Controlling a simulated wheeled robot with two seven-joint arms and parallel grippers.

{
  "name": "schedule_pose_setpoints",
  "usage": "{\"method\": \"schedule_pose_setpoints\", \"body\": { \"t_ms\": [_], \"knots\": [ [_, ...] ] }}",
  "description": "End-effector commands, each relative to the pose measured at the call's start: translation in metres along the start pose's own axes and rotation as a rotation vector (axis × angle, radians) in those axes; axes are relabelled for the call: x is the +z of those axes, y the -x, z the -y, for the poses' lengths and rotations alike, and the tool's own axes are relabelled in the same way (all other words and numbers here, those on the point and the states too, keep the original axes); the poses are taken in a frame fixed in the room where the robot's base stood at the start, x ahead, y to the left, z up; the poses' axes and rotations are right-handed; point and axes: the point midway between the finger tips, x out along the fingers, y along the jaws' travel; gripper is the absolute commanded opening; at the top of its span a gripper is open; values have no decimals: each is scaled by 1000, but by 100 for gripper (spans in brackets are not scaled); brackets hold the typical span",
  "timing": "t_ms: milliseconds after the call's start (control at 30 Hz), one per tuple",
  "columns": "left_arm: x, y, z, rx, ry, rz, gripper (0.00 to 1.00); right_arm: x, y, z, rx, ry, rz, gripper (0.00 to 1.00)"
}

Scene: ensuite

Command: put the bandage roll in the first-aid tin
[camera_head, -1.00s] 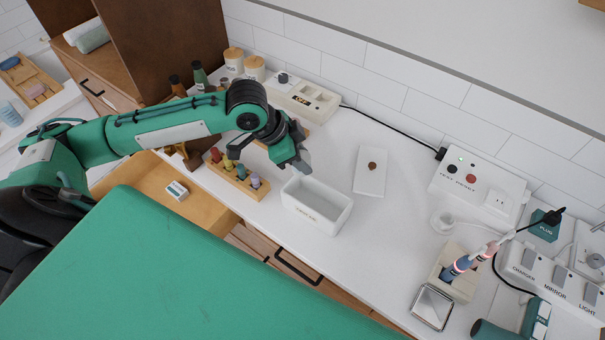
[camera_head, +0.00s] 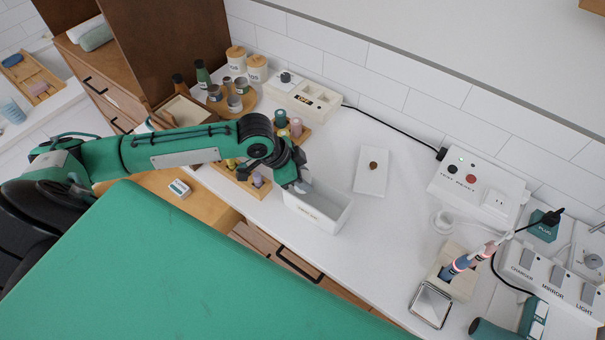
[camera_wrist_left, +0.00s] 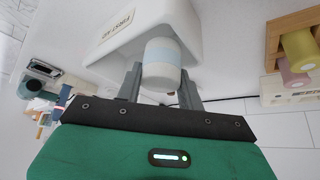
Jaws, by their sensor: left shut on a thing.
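The first-aid tin (camera_head: 322,215) is a white, open-topped box on the white counter. It also shows in the left wrist view (camera_wrist_left: 120,28), lettered "FIRST AID". My left gripper (camera_head: 303,186) is at the tin's left end, close to its rim. It is shut on the bandage roll (camera_wrist_left: 162,52), which is white with a pale blue band. In the left wrist view the roll stands out from between the fingers, in front of the tin. I cannot tell whether it touches the tin or how far it is inside. My right gripper is not in view.
A white lid (camera_head: 371,180) with a brown knob lies right of the tin. A wooden rack (camera_head: 236,183) with coloured pegs stands left of it, and another rack (camera_head: 292,133) behind the gripper.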

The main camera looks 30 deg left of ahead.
Motion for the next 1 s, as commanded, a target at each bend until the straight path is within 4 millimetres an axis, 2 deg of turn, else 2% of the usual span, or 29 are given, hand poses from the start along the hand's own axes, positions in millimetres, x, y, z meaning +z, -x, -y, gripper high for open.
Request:
{"method": "schedule_pose_setpoints", "body": {
  "t_ms": [367,400,467,500,833,1000],
  "knots": [
    [4,-7,0,0,0,-1,16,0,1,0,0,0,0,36],
    [4,-7,0,0,0,-1,46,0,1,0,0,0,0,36],
    [4,-7,0,0,0,-1,57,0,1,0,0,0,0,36],
    [4,-7,0,0,0,-1,60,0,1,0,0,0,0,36],
    [2,-4,0,-1,-1,-1,60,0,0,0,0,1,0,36],
    [-2,16,2,-4,-1,-1,60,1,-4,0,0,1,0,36]
  ]
}}
